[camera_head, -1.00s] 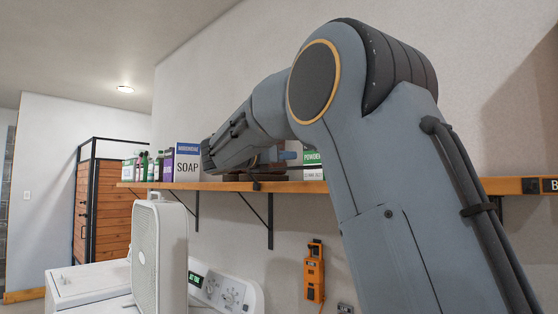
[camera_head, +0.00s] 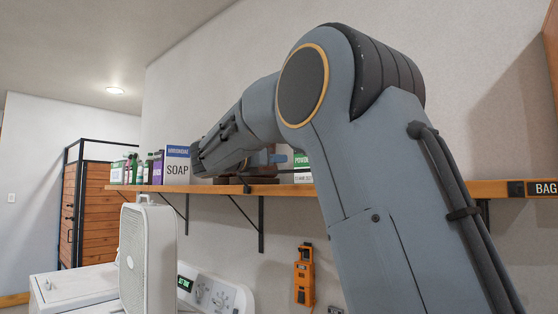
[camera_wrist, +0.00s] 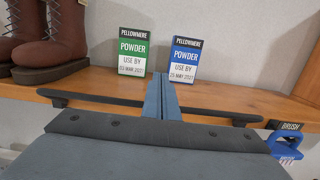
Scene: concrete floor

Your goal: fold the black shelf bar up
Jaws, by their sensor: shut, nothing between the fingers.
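The black shelf bar (camera_wrist: 90,98) runs along the front edge of the wooden shelf in the wrist view, with a short mount near each end. My gripper (camera_wrist: 161,77) is shut and empty. Its two blue fingers lie side by side and cross in front of the bar's middle, hiding that part. I cannot tell whether the fingers touch the bar.
The wooden shelf (camera_head: 150,188) carries a soap box (camera_head: 177,169) and bottles. Brown boots (camera_wrist: 50,45), a green powder box (camera_wrist: 133,50) and a blue powder box (camera_wrist: 184,57) stand behind the bar. A blue brush (camera_wrist: 285,146) hangs at right. A white fan (camera_head: 150,260) stands below.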

